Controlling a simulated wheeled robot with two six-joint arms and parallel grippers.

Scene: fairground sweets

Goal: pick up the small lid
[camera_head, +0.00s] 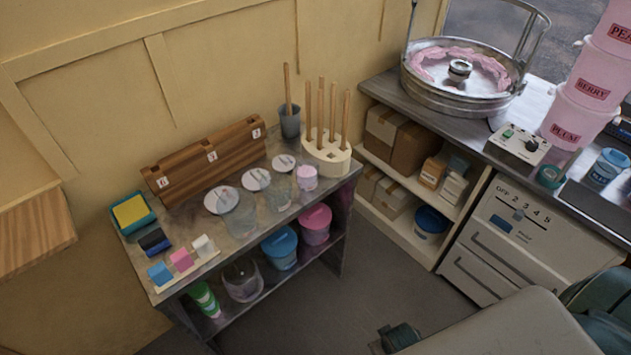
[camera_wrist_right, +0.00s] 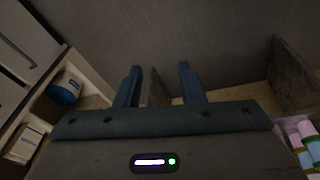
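Three pale round lids lie in a row on the dark worktop in the head view. The smallest lid (camera_head: 284,161) is at the back right, the middle-sized lid (camera_head: 256,179) is beside it, and the largest lid (camera_head: 221,200) is nearest the left. My right gripper (camera_wrist_right: 158,75) shows in the right wrist view with its two blue fingers apart and nothing between them. It is over the floor, away from the lids. My left gripper is not in view.
Clear glass jars (camera_head: 242,228) stand close in front of the lids. A wooden box (camera_head: 205,160) lines the back.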

